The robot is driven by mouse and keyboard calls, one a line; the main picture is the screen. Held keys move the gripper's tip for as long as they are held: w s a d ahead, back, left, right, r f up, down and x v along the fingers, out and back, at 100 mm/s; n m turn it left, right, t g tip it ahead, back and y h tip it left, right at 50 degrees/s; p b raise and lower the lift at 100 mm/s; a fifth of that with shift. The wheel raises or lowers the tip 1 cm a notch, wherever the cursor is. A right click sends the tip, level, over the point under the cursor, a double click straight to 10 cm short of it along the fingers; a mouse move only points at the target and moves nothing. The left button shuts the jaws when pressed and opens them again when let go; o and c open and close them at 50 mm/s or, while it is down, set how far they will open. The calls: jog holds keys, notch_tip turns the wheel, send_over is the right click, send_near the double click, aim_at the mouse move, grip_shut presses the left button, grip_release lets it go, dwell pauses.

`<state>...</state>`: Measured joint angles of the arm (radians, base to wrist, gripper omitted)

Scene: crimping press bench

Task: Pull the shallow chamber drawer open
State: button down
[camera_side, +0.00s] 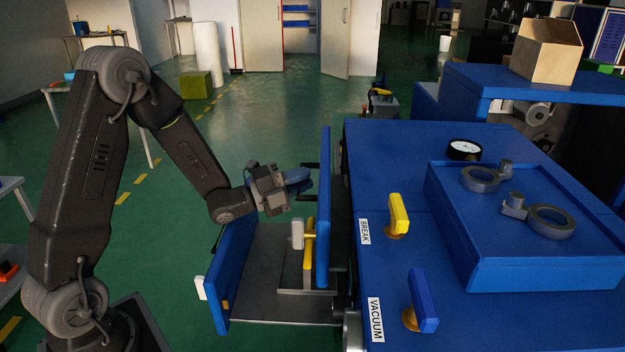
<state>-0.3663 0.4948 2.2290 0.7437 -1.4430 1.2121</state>
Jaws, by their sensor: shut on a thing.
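A tall blue drawer front (324,215) stands close to the blue cabinet (380,160), with a narrow dark gap between them. Two dark handle posts stick out from its left face. My gripper (298,181) is shut at these posts, on what looks like the drawer handle; the fingers hide most of the grip. A second drawer lies farther out, with a blue front (233,275), a white pull (201,288) and a grey floor (262,295). I see no label telling which drawer is the shallow chamber one.
A pale block (297,234) and a yellow piece (308,237) stand over the pulled-out drawer's floor, close to the tall front. Yellow BREAK (398,215) and blue VACUUM (422,302) levers rise from the cabinet top. Green floor (250,110) is free behind my gripper.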

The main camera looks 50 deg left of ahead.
jog(key=s+a, duration=1.4)
jog(key=c, duration=1.1)
grip_release()
jog(key=shift+s+a, duration=0.1)
